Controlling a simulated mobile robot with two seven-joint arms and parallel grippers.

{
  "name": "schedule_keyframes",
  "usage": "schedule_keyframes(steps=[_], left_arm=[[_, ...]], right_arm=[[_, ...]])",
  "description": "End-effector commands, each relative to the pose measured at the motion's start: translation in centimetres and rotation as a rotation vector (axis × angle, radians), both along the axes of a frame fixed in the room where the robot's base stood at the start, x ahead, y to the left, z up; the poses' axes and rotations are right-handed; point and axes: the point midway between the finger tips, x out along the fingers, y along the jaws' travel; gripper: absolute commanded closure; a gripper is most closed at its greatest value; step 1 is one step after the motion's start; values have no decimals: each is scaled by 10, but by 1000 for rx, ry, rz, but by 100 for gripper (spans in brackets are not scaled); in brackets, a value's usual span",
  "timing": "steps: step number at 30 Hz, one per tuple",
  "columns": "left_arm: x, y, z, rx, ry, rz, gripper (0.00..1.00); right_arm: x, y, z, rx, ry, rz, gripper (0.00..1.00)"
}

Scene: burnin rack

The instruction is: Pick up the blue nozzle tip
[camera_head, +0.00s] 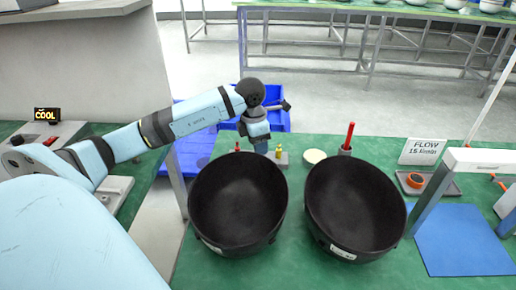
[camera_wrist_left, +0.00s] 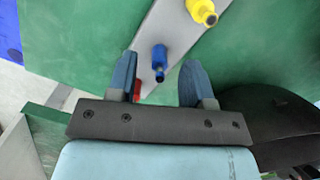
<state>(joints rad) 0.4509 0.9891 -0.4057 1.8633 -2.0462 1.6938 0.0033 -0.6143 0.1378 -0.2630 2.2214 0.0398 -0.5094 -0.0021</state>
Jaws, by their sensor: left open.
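The blue nozzle tip (camera_wrist_left: 159,58) stands on a grey strip-like holder (camera_wrist_left: 172,32) in the left wrist view. A yellow nozzle tip (camera_wrist_left: 203,12) is farther along the holder, and a red one (camera_wrist_left: 138,90) shows partly behind the left finger. My left gripper (camera_wrist_left: 158,82) is open, with a finger on either side of the line to the blue tip. The blue tip appears just beyond the fingertips, not gripped. In the head view my left gripper (camera_head: 261,147) points down at the holder behind the black bowls, and the blue tip is hidden there.
Two large black bowls (camera_head: 237,205) (camera_head: 350,210) stand on the green table in front of the holder. A red pen-like rod (camera_head: 349,137) stands upright behind the right bowl. A FLOW sign (camera_head: 422,151) and a blue mat (camera_head: 462,240) are at the right.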

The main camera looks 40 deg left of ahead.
Motion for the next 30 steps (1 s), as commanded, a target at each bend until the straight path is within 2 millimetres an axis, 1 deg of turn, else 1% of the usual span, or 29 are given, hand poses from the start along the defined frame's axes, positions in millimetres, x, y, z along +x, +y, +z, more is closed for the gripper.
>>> schedule_keyframes(steps=[1, 3, 5, 10, 11, 12, 14, 15, 17, 26, 30], left_arm=[[0, -1, -11, -2, 2, 0, 53], [1, -1, -19, -1, 3, -1, 53], [2, -1, -22, -1, 2, -2, 53], [2, -1, -21, -1, 0, -2, 53], [2, -1, -21, -1, 0, -2, 56], [2, -1, -21, -1, 0, -2, 65], [2, -1, -21, -1, 0, -2, 79], [2, -1, -21, -1, 0, -2, 88], [2, -1, -21, -1, 0, -2, 100], [2, -1, -20, -1, 0, -2, 100], [2, -1, -14, 1, -1, -2, 100]], right_arm=[[0, 1, -1, 3, -3, 1, 59], [0, 1, 0, 5, -5, 2, 59], [0, 2, 0, 7, -4, 3, 59], [0, 2, 0, 6, -4, 5, 59], [0, 2, 0, 6, -4, 5, 59], [0, 2, 0, 5, -4, 4, 59], [0, 2, 0, 4, -4, 5, 59], [-1, 1, 0, 4, -3, 5, 59], [0, 1, -1, 4, -3, 5, 59], [0, 0, -1, 1, -3, 2, 59], [0, 0, 0, 0, -3, 2, 59]])
